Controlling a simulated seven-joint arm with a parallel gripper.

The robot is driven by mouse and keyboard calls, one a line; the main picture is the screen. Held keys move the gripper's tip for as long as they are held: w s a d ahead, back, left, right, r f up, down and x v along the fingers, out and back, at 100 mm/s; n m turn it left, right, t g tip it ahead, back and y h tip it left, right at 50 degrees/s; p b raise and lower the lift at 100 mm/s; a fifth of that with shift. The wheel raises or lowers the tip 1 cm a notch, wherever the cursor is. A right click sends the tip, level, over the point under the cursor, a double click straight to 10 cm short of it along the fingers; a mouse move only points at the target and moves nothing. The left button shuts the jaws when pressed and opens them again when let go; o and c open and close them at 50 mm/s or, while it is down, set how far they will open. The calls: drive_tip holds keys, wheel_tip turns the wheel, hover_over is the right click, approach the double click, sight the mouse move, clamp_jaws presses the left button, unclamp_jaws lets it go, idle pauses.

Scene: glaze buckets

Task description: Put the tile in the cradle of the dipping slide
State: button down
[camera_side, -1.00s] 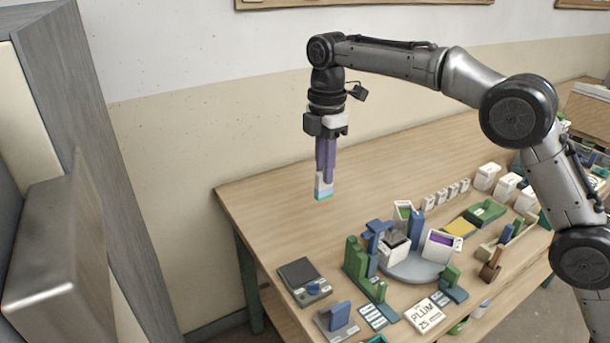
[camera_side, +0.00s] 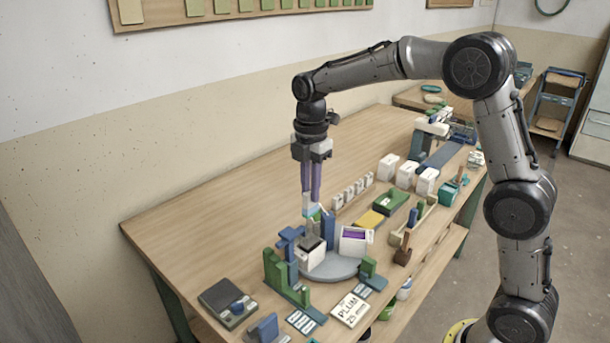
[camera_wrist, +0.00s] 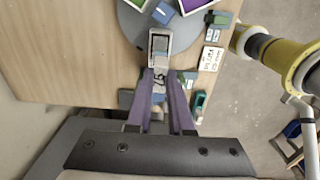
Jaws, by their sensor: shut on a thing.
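My gripper (camera_side: 311,198) points straight down with its purple fingers shut on the tile (camera_side: 312,211), a small pale piece with a light blue lower end. The tile hangs above the back of a grey round turntable (camera_side: 345,268) that carries glaze buckets. A white bucket with a dark top (camera_side: 312,256) and one with a purple face (camera_side: 354,241) stand there. In the wrist view the fingers (camera_wrist: 162,76) overlap a pale marked piece. A green and blue stand (camera_side: 277,272) is left of the turntable. I cannot tell which part is the dipping slide's cradle.
A dark-topped scale-like box (camera_side: 227,300) and a PLUM card (camera_side: 351,310) lie near the front edge. Small white blocks (camera_side: 352,190), a yellow pad (camera_side: 371,220) and white containers (camera_side: 388,167) stand to the right. The table's back left is clear.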

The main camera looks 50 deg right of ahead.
sight(310, 210)
drive_tip(key=shift+f, duration=2.95)
drive_tip(key=c, duration=0.7)
unclamp_jaws()
drive_tip(key=shift+c, duration=0.2)
drive_tip(key=shift+r, duration=3.5)
